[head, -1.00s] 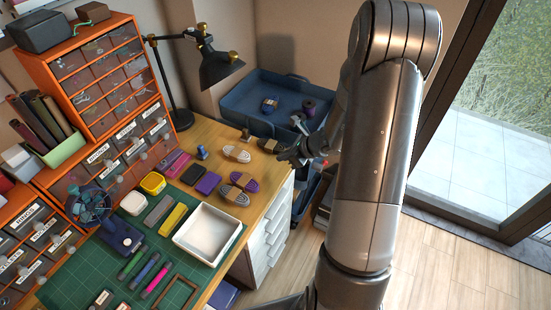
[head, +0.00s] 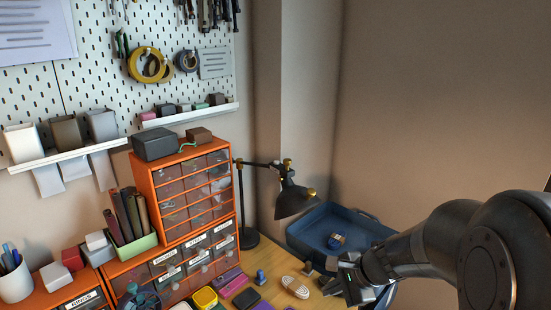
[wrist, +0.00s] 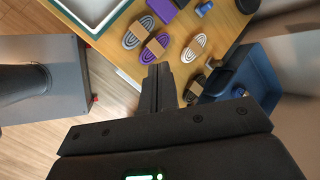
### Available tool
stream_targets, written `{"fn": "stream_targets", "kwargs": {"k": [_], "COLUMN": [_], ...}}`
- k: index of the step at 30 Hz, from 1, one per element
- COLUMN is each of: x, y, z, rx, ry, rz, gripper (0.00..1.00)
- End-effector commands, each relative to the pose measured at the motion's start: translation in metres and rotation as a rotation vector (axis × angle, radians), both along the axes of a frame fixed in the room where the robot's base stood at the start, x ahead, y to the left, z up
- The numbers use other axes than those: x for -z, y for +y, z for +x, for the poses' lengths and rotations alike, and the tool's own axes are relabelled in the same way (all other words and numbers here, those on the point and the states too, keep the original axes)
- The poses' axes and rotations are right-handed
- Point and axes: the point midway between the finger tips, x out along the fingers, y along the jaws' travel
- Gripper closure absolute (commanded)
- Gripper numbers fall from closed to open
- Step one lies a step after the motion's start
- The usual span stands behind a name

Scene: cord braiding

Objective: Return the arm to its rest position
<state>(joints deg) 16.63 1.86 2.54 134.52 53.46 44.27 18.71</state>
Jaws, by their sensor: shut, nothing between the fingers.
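My arm reaches in from the right edge of the head view, low in the picture, and my gripper (head: 336,284) hangs beside the right side of the wooden desk (head: 271,291). In the wrist view the fingers of my gripper (wrist: 160,70) are together with nothing between them. A pale cord bundle (head: 295,287) lies on the desk just left of the gripper; it also shows in the wrist view (wrist: 194,47). The wrist view also shows a purple bundle (wrist: 154,49), a grey-white bundle (wrist: 138,32) and a dark bundle (wrist: 195,89) near the desk edge.
A black desk lamp (head: 292,200) stands behind the desk's right part. A blue bin (head: 310,232) sits beyond my gripper. An orange drawer unit (head: 158,198) stands at the left. The upper right is bare wall. Wooden floor (wrist: 50,142) shows in the wrist view.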

Motion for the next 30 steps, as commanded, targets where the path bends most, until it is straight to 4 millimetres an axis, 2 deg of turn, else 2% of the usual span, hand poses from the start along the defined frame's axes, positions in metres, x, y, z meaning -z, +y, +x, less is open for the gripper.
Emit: {"fn": "stream_targets", "kwargs": {"k": [1, 3, 9, 18, 24, 30], "x": [-0.013, -0.028, -0.062, -0.104, -0.123, -0.130], "y": [0.005, 0.010, 0.017, 0.007, -0.007, -0.014], "z": [-0.010, -0.025, -0.069, -0.131, -0.161, -0.173], "rx": [-0.070, -0.170, -0.445, -0.804, -0.965, -1.028], "ry": [-0.039, -0.083, -0.205, -0.363, -0.426, -0.446], "rz": [-0.048, -0.119, -0.332, -0.677, -0.874, -0.962], "gripper": [1.00, 1.00, 1.00, 1.00, 1.00, 1.00]}}
